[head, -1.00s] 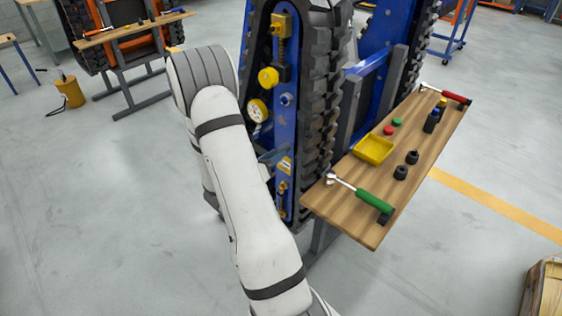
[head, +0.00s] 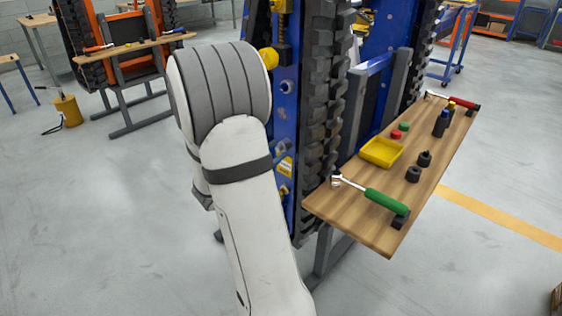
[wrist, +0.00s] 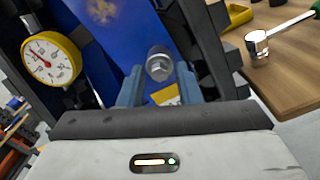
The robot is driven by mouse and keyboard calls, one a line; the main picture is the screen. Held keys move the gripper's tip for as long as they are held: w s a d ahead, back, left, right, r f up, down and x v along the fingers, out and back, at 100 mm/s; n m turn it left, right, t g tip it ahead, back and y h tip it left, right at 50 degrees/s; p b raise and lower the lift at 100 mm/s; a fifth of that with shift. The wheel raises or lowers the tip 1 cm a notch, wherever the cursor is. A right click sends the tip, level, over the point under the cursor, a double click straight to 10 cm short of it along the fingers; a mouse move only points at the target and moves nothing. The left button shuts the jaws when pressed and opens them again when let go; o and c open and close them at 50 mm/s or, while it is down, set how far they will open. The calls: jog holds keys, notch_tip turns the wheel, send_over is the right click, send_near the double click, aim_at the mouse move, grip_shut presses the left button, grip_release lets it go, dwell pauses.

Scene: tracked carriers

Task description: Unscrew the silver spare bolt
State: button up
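The silver bolt (wrist: 159,65), with a hex head, sticks out of the blue panel (wrist: 118,30) in the wrist view. My gripper (wrist: 159,84) shows there as two blue-grey fingers, apart, one to each side below the bolt head. Nothing is visible between them but the panel and part of a yellow label. I cannot tell how far the fingertips are from the bolt. In the head view my arm hides the gripper. A round fitting (head: 287,87) shows on the blue panel there; I cannot tell whether it is the same bolt.
A yellow-rimmed gauge (wrist: 51,59) is left of the bolt. Black track (head: 319,120) stands right of the panel. A wooden shelf (head: 360,228) bears a green-handled wrench (head: 386,201), a yellow tray (head: 381,153), a red-handled tool (head: 452,99) and small parts. Open floor lies left.

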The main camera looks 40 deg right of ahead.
jog(key=shift+m, duration=0.4)
jog(key=shift+c, duration=0.2)
grip_shut()
dwell(0.3)
jog(key=n+p, duration=0.9)
jog(key=p, duration=0.1)
jog(key=shift+n, duration=0.4)
